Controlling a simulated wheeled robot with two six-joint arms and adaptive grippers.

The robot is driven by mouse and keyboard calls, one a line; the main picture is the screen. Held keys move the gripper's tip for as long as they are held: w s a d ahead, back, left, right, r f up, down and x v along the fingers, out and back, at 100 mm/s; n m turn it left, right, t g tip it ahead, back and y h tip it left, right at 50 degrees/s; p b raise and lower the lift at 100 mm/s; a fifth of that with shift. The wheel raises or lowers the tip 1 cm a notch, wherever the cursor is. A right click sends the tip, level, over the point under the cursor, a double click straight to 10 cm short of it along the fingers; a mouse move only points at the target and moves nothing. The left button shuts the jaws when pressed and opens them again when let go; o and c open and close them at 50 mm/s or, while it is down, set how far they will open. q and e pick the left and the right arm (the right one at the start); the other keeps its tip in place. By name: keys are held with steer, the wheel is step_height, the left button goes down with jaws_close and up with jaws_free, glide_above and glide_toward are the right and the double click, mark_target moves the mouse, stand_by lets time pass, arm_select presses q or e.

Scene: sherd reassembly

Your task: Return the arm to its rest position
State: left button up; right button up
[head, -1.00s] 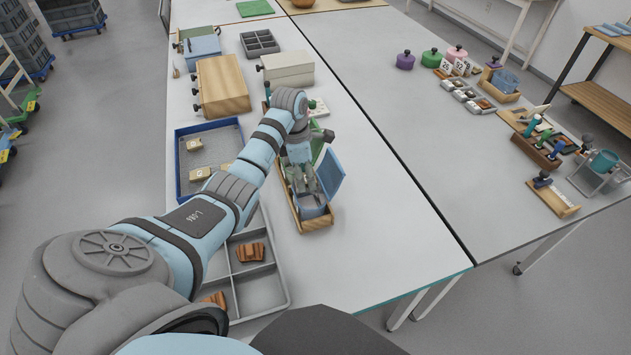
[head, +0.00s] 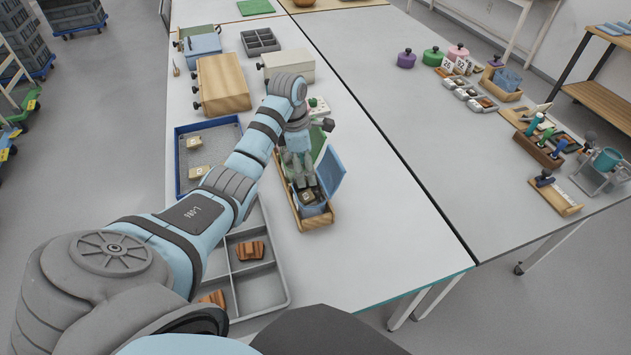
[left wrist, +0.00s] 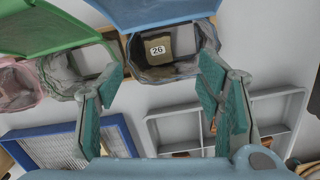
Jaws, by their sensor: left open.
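My left gripper (head: 298,168) is open above the blue lidded box (head: 314,209), which stands open in a wooden tray (head: 320,222). In the left wrist view its two green-padded fingers (left wrist: 162,85) stand wide apart with nothing between them. A tan sherd with a white "26" label (left wrist: 158,48) lies inside the blue box, below and beyond the fingertips; it also shows in the head view (head: 307,195). A green-lidded box (left wrist: 75,70) and a pink box (left wrist: 20,85) stand beside it in the wrist view. My right gripper is not in view.
A blue-rimmed tray (head: 178,160) holds labelled tan sherds (head: 194,142). A grey divided tray (head: 284,292) holds brown pieces (head: 250,250). A wooden drawer box (head: 223,84) and a pale box (head: 289,68) stand behind. The table to the right of the boxes is clear.

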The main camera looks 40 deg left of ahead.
arm_select(q)
step_height(320, 180, up, 4)
steer(key=shift+s+a+f, duration=0.1)
steer(key=shift+s+a, duration=0.05)
stand_by(0.3)
